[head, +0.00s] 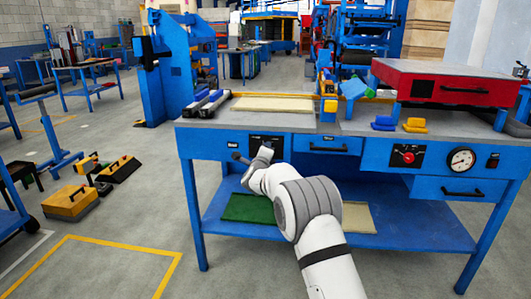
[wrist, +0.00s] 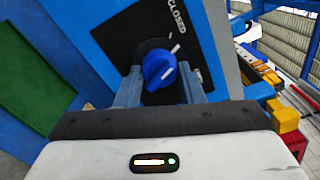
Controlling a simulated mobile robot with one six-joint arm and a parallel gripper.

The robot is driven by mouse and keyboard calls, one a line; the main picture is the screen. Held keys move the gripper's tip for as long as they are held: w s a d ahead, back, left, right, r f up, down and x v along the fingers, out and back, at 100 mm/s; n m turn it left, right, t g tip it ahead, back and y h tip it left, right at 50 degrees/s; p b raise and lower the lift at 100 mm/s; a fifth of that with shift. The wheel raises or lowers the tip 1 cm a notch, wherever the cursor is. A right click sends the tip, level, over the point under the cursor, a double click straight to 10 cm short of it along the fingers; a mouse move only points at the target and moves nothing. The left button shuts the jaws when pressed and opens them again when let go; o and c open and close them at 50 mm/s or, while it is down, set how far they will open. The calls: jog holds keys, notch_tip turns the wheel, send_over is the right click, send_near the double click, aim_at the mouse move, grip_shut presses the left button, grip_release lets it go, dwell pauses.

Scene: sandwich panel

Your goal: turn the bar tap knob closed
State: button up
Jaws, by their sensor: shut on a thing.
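The bar tap knob (wrist: 160,69) is blue and sits on a black plate (wrist: 123,34) in the wrist view. The plate carries the word CLOSED at the top and a second label, partly hidden, at lower right. A small white mark on the knob does not line up clearly with the white tick near CLOSED. My gripper (wrist: 159,84) has one finger on each side of the knob and is shut on it. In the head view my gripper (head: 262,153) is at the black panel (head: 268,142) on the bench front, and the knob is hidden there.
The blue workbench (head: 190,150) also has a red knob (head: 407,156), a round gauge (head: 461,160) and drawers to the right. A red box (head: 445,80) stands on top. Green (head: 248,208) and beige sheets lie on the lower shelf.

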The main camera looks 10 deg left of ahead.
jog(key=shift+n+p, duration=0.55)
jog(key=shift+n, duration=1.65)
jog(key=o, duration=1)
jog(key=shift+s, duration=0.1)
jog(key=s, duration=0.7)
jog(key=shift+s+a+p, duration=0.15)
jog(key=shift+s+p, duration=0.15)
jog(key=shift+p, duration=0.1)
